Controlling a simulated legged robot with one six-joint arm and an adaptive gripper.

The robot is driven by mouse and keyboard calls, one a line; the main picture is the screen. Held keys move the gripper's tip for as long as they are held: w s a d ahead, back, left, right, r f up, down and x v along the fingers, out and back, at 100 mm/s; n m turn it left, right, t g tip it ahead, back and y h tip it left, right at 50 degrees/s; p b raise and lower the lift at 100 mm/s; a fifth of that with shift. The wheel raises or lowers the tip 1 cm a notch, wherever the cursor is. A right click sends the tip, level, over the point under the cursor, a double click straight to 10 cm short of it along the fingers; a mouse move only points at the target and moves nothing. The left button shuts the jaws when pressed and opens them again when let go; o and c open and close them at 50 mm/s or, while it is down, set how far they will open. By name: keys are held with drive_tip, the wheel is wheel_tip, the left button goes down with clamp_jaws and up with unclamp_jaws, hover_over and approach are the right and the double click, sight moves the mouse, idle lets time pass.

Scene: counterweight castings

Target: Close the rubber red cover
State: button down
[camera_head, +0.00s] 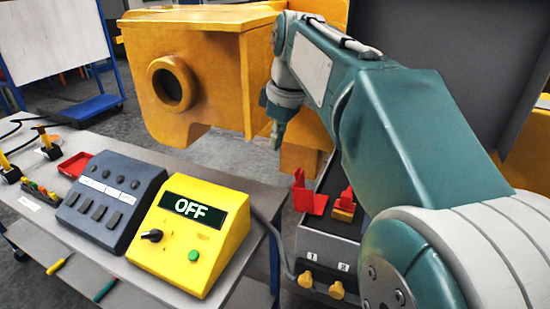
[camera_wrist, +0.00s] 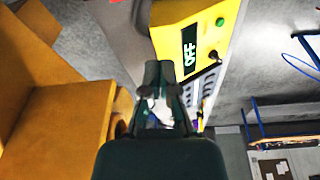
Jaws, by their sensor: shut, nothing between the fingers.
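Two red parts stand on a dark grey box (camera_head: 322,242) at lower middle of the head view. The left red part (camera_head: 310,203) has a flat piece and an upright piece, like a raised cover. The right red part (camera_head: 348,194) stands upright by a small yellow block (camera_head: 343,213). I cannot tell which is the rubber cover. My gripper (camera_head: 277,137) is shut and empty, pointing down, above and left of the red parts and apart from them. Its closed fingers also show in the wrist view (camera_wrist: 159,68), where no red part can be made out.
A yellow control box (camera_head: 190,238) reading OFF and a grey button box (camera_head: 107,205) stand on the table at left. A large yellow casting (camera_head: 215,70) is behind my gripper. Two yellow knobs (camera_head: 305,279) (camera_head: 337,290) stick out from the grey box's front.

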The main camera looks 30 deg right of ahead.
drive_tip(key=w+d+n, duration=0.1)
drive_tip(key=w+d, duration=0.2)
drive_tip(key=a+x, duration=0.1)
drive_tip(key=x, duration=0.8)
drive_tip(key=shift+n+g, duration=0.3)
drive_tip(key=s+d, duration=0.2)
drive_tip(key=s, duration=0.1)
drive_tip(key=shift+s+d+r, duration=0.15)
drive_tip(key=shift+d+r, duration=0.15)
drive_tip(key=shift+d, duration=0.1)
drive_tip(key=shift+r+y, duration=0.1)
drive_tip(key=shift+y, duration=0.2)
drive_tip(key=shift+s+d+r+t, duration=0.2)
drive_tip(key=shift+s+d+t, duration=0.1)
drive_tip(key=shift+t, duration=0.1)
